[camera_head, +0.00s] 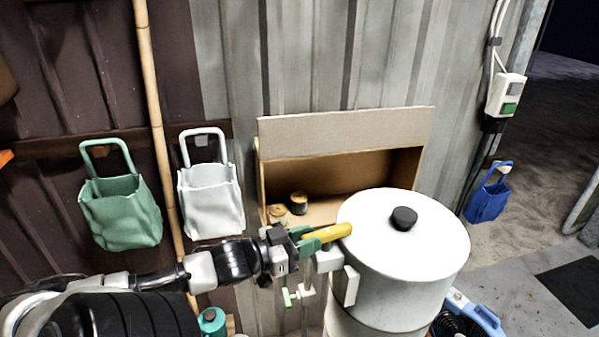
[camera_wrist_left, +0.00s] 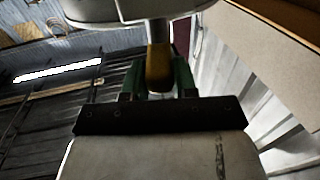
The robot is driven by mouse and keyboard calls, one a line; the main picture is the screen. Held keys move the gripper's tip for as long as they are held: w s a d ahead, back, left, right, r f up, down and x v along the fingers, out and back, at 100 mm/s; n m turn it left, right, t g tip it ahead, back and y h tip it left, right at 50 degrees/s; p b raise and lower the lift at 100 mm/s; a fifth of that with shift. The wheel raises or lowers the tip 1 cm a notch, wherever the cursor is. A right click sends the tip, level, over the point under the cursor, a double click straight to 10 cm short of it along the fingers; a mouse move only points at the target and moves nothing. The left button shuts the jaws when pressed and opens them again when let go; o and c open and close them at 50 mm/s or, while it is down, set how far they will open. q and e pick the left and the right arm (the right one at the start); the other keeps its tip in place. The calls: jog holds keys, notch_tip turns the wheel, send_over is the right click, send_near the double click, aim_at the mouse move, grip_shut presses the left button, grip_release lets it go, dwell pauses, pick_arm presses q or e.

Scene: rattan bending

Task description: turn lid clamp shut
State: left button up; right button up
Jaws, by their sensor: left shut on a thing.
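A white cylindrical pot (camera_head: 395,285) stands right of centre in the head view. Its white lid (camera_head: 430,235) sits on top with a black knob (camera_head: 404,218). A yellow clamp handle (camera_head: 335,232) reaches from my gripper to the lid's left edge; it also shows in the left wrist view (camera_wrist_left: 159,66). My left gripper (camera_head: 310,242) is shut on this yellow handle. In the left wrist view its green fingers (camera_wrist_left: 158,80) stand on either side of the handle, below the pale rim above. The far end of the clamp is not clear. My right gripper is not in view.
A cardboard box (camera_head: 345,128) with small round items stands behind the pot. Green (camera_head: 122,212), white (camera_head: 212,203) and blue (camera_head: 487,203) bags hang at the walls. A bamboo pole (camera_head: 152,90) stands at left. A green valve handle (camera_head: 290,298) is below the gripper.

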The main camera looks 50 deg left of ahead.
pick_arm(q)
jog(key=shift+w+a+r+m+g+h+p, duration=0.1)
jog(key=shift+a+m+g+h+p, duration=0.1)
jog(key=shift+m+h, duration=0.25)
jog(key=shift+w+a+r+m+g+h+p, duration=0.15)
jog(key=shift+m+h+p, duration=0.15)
jog(key=shift+h, duration=0.25)
jog(key=shift+a+r+m+g+h+p, duration=0.1)
jog(key=shift+m+g+h+p, duration=0.05)
jog(key=shift+m+h, duration=0.3)
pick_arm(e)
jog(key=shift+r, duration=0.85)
pick_arm(q)
jog(key=shift+h, duration=0.25)
jog(key=shift+w+d+f, duration=0.2)
jog(key=shift+w+d, duration=0.05)
jog(key=shift+d, duration=0.05)
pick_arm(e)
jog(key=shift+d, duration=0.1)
